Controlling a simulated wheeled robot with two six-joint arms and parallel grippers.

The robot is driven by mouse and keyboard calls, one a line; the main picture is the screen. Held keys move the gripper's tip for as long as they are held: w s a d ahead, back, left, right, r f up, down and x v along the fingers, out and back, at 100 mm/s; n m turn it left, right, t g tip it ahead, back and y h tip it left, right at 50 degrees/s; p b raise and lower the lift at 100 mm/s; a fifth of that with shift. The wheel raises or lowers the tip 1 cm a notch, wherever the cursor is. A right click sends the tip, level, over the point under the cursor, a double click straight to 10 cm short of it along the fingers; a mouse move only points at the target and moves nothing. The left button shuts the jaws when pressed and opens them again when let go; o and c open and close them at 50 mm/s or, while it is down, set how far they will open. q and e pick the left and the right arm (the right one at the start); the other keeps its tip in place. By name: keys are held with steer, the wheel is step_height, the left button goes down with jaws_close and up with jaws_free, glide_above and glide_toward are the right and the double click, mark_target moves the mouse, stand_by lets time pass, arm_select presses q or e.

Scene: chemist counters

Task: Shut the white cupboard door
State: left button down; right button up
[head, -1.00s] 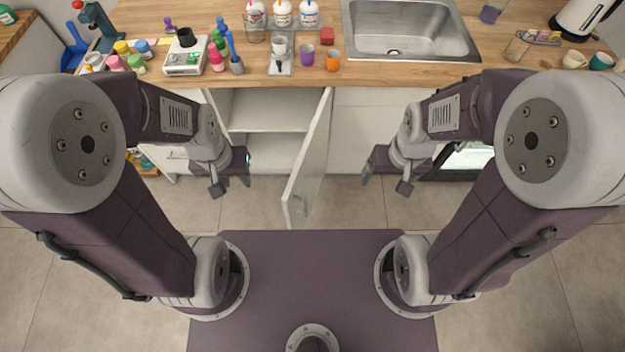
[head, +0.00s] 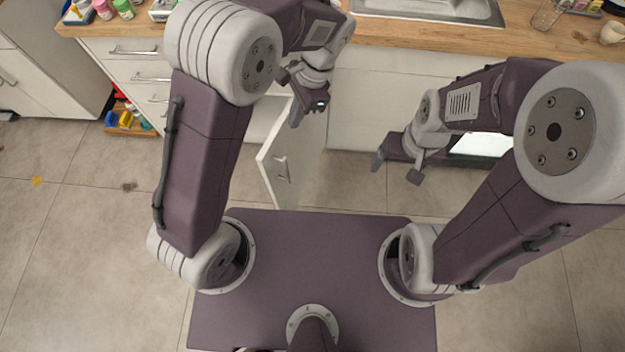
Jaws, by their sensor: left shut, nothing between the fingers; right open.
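The white cupboard door (head: 300,160) stands open, jutting out from the counter front towards me. Its outer face with a metal handle (head: 281,170) shows to the right of its edge. Part of the open cupboard's inside (head: 262,118) shows to the left of the door. My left gripper (head: 299,115) is shut and empty. It overlaps the upper part of the door in the picture; I cannot tell whether it touches. My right gripper (head: 395,169) is open and empty, to the right of the door and apart from it.
The wooden counter (head: 400,32) with a sink (head: 430,10) runs along the back. White drawers (head: 130,62) stand at the left. A dark-framed appliance (head: 482,145) is behind my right arm.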

arm_select(q)
steer(key=s+d+f+m+b, duration=0.2)
steer(key=d+f, duration=0.5)
steer(key=f, duration=0.2)
steer(key=s+a+f+b, duration=0.1)
steer(key=s+a+f, duration=0.2)
steer(key=a+f, duration=0.4)
steer(key=shift+a+f+m+y+b, duration=0.15)
steer(key=shift+f+m+y+b, duration=0.2)
steer(key=shift+f, duration=0.6)
arm_select(e)
step_height(320, 180, down, 6)
steer(key=shift+f, duration=0.2)
arm_select(q)
steer(key=shift+a, duration=0.1)
